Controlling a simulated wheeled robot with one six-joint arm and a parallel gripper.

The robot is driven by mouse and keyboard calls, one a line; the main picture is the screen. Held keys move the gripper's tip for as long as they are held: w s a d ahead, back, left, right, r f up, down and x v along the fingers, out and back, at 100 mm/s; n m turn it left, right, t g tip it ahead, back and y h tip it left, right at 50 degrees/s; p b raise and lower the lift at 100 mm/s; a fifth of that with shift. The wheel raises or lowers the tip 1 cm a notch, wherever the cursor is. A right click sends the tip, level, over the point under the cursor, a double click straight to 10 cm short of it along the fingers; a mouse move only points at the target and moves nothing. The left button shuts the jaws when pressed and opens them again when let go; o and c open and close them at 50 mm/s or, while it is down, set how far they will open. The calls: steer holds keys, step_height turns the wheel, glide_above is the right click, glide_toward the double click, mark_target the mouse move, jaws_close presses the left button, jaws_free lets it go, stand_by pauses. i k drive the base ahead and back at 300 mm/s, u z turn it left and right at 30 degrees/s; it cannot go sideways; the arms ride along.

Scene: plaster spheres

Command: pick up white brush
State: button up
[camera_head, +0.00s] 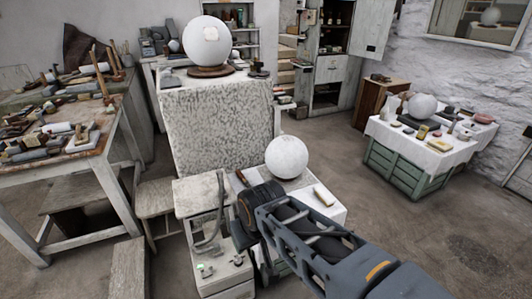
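A small pale oblong thing with a darker edge (324,196) lies on a low white-topped table (330,213). It may be the white brush, but it is too small to be sure. My arm reaches in from the bottom right, over the front of this table. Its end with my gripper (240,234) is at the table's left side, left of the pale thing and apart from it. The fingers are mostly hidden by the arm's dark end, so their opening does not show.
A white sphere (286,157) stands at the back of the low table, close to my arm. A worn cabinet (208,238) adjoins on the left. A tool-covered workbench (75,157) is at far left. Open floor lies right, before a green crate table (407,173).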

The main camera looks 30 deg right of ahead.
mark_target(328, 200)
steer(key=z, duration=1.45)
